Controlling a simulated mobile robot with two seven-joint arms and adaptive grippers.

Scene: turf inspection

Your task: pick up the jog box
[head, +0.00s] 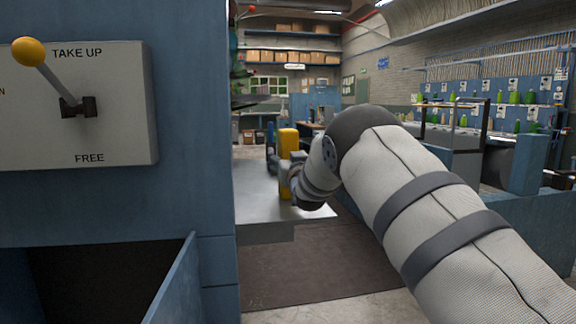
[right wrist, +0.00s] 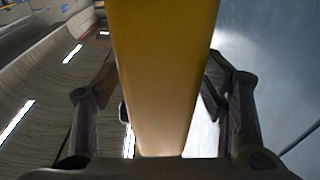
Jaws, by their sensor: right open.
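The jog box, a tall yellow block (head: 288,143), stands upright by the grey metal table, partly hidden by my right gripper and wrist. In the right wrist view the yellow block (right wrist: 163,75) fills the middle, between the two dark fingers. My right gripper (head: 286,170) is open around it, with a finger on each side. Gaps show between the fingers and the block in the right wrist view (right wrist: 160,100). My left gripper is not in view.
A blue cabinet (head: 190,200) with a yellow-knobbed lever (head: 60,78) and an open bin stands close on the left. The grey metal table (head: 262,205) is mostly bare. A dark mat (head: 330,265) lies on the floor below. A blue bench with green bottles is at right.

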